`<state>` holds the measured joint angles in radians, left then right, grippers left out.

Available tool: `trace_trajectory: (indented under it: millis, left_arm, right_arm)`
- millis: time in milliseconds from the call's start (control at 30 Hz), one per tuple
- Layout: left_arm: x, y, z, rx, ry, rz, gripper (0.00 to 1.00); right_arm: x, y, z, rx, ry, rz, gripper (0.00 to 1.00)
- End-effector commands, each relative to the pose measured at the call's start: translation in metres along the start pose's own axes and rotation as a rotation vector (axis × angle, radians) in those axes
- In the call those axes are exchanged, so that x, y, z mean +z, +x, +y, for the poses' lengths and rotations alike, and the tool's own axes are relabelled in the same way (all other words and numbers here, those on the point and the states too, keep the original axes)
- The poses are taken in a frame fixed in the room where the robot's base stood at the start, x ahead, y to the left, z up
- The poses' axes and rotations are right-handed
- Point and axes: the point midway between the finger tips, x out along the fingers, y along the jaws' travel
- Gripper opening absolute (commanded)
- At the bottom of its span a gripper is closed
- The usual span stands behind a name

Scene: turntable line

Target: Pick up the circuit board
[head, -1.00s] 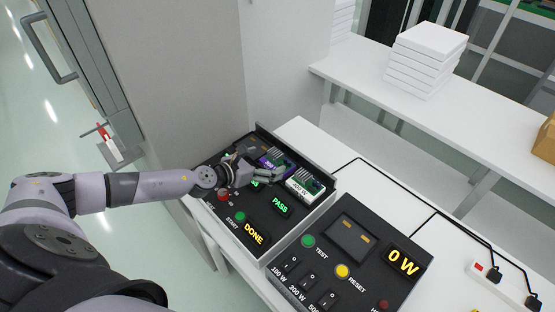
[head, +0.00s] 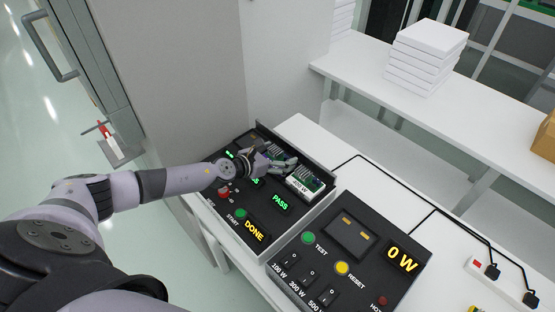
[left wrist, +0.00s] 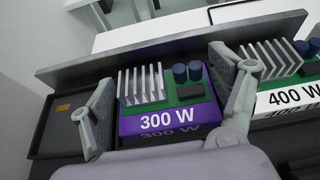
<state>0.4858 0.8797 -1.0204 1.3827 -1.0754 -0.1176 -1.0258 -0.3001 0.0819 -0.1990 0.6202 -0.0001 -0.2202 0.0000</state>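The circuit board (left wrist: 165,95) labelled 300 W has a purple front, silver fins and dark blue cylinders. In the left wrist view it sits in the tray between the two fingers of my left gripper (left wrist: 163,85). The fingers stand apart, one on each side of the board; the right finger is very near its edge, and a small gap shows at the left. In the head view my left gripper (head: 275,160) is over the tester and hides most of this board. A white-fronted 400 W board (head: 305,180) sits just to its right. My right gripper is not in view.
The tester (head: 262,205) shows green PASS lights and a yellow DONE. A second panel (head: 350,255) reads 0 W at its right. The tray's back wall (left wrist: 170,45) rises close behind the board. White boxes (head: 425,58) stand on the rear shelf.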

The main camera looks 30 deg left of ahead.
Motion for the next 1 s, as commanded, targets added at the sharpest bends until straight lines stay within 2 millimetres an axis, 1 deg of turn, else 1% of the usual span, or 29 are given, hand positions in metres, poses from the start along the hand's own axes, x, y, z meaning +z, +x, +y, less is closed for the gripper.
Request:
trace_trajectory:
  millis: [67, 500, 600, 867, 1000]
  left_arm:
    - [0.0, 0.0, 0.0, 0.0, 0.0, 0.0, 0.75]
    - [0.0, 0.0, 0.001, 0.003, 0.001, 0.0, 0.45]
    - [0.001, 0.0, 0.002, 0.003, 0.002, -0.001, 0.4]
    - [0.003, -0.001, 0.002, 0.005, 0.003, -0.002, 0.4]
    - [0.014, -0.005, 0.003, 0.006, 0.004, -0.004, 0.4]
  right_arm:
    - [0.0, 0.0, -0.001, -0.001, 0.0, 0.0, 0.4]
    - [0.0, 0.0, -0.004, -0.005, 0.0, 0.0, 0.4]
    - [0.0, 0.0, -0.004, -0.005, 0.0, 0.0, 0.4]
    - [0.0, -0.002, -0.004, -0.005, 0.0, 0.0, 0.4]
    - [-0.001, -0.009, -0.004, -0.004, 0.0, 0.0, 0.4]
